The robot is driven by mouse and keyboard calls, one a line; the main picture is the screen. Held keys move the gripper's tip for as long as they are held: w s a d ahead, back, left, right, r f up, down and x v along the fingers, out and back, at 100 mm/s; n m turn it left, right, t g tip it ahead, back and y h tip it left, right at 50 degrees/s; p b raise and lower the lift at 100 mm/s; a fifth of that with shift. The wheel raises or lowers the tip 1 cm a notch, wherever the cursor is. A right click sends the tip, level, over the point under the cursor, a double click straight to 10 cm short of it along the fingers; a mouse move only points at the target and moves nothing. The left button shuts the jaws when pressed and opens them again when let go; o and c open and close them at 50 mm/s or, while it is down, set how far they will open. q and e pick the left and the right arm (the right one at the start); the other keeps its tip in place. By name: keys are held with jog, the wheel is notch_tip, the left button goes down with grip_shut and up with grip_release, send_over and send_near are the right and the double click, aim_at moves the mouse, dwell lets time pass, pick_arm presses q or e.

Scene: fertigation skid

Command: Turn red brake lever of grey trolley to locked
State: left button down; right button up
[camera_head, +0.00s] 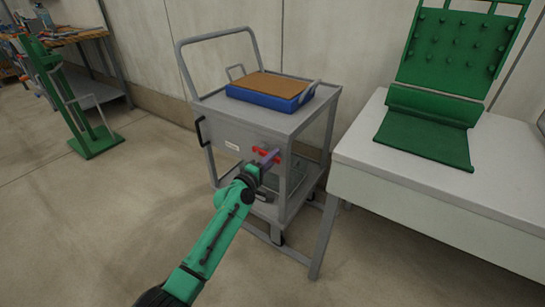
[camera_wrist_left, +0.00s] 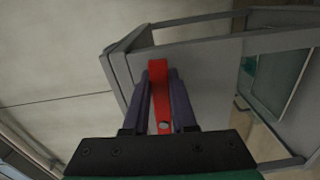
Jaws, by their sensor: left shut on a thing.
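The grey trolley (camera_head: 240,137) stands against the wall in the head view. Its red brake lever (camera_head: 264,153) is on the front panel near the right corner, and my left gripper (camera_head: 268,160) is at it. In the left wrist view the red lever (camera_wrist_left: 160,95) lies between the two dark fingers of my left gripper (camera_wrist_left: 160,100), which is shut on it. The lever runs along the fingers there, with a round pale spot at its near end. The fingers partly hide the lever in the head view. My right gripper is not in view.
A blue tray (camera_head: 262,99) with a brown top sits on the trolley. A white table (camera_head: 420,170) with a green stand (camera_head: 455,50) is close on the right. A green frame (camera_head: 95,140) stands at left; floor between is clear.

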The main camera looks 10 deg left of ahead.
pick_arm(q)
jog(key=shift+r+n, duration=0.2)
jog(key=shift+n, duration=0.3)
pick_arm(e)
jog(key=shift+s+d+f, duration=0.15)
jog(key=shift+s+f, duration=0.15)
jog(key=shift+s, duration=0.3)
pick_arm(q)
jog(key=c, duration=0.7)
grip_release()
jog(key=shift+s+p, duration=0.1)
jog(key=shift+p, duration=0.2)
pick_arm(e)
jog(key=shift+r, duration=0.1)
pick_arm(q)
jog(key=p+v, duration=0.1)
jog(key=v, duration=1.3)
jog(key=shift+s+p, duration=0.15)
jog(key=shift+p, duration=0.15)
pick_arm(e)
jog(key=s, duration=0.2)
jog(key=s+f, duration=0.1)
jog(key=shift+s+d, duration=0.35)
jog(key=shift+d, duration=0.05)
